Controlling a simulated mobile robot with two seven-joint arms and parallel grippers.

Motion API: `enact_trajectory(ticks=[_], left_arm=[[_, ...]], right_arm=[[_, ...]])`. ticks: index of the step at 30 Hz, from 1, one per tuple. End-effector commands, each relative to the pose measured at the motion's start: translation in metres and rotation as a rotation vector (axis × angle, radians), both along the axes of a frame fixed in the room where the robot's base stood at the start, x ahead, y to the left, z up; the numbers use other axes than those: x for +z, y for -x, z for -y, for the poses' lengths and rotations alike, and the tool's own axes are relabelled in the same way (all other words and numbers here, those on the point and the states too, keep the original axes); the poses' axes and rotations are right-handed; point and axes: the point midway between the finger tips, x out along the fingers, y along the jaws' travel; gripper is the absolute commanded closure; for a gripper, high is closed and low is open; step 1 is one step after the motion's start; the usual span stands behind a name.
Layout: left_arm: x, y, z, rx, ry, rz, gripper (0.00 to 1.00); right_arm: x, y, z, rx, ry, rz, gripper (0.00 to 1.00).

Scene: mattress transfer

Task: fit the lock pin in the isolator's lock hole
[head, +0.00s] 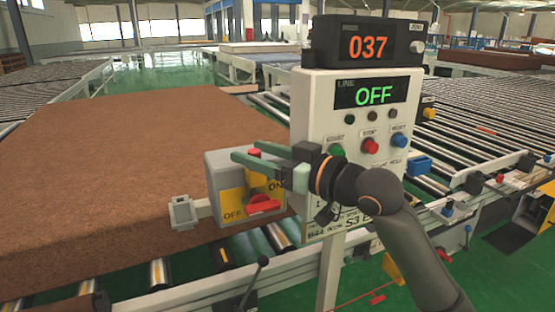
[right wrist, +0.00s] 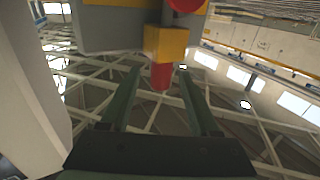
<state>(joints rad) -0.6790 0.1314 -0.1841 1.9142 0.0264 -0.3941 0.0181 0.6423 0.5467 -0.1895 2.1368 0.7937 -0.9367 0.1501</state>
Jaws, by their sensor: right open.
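The isolator (head: 228,170) is a grey box with a yellow OFF/ON plate and a red handle (head: 263,204) lying roughly level. A red cylindrical pin head (head: 254,152) stands above a yellow block at the isolator; I take it to be the lock pin. In the right wrist view the red head (right wrist: 161,76) lies between my fingers, against the yellow block (right wrist: 165,43). My right gripper (head: 242,152) is open, with one finger on each side of the red head and gaps visible. The lock hole itself is hidden. My left gripper is not in view.
A small grey open holder (head: 183,212) sticks out left of the isolator. A control panel (head: 356,150) showing OFF, with a 037 display (head: 368,47) on top, stands close to my right arm. A large brown mattress (head: 110,170) lies on the rollers behind.

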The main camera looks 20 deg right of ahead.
Motion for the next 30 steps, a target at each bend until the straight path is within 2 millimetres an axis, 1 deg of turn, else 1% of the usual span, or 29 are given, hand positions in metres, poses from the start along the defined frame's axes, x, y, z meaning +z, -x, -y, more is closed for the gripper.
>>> enact_trajectory(ticks=[5, 10, 15, 22, 30], left_arm=[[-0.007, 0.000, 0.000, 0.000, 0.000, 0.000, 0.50], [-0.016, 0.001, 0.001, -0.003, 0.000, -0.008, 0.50], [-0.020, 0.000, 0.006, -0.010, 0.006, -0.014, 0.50], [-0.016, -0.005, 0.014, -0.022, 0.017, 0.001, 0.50], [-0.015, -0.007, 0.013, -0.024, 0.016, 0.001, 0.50]], right_arm=[[-0.003, 0.026, 0.017, -0.004, 0.005, 0.001, 0.38], [-0.004, 0.061, 0.038, -0.004, 0.009, 0.001, 0.38], [-0.003, 0.084, 0.052, -0.002, 0.006, -0.001, 0.38], [-0.001, 0.099, 0.062, -0.001, 0.003, -0.001, 0.38], [0.000, 0.102, 0.063, 0.000, 0.001, 0.000, 0.38]])
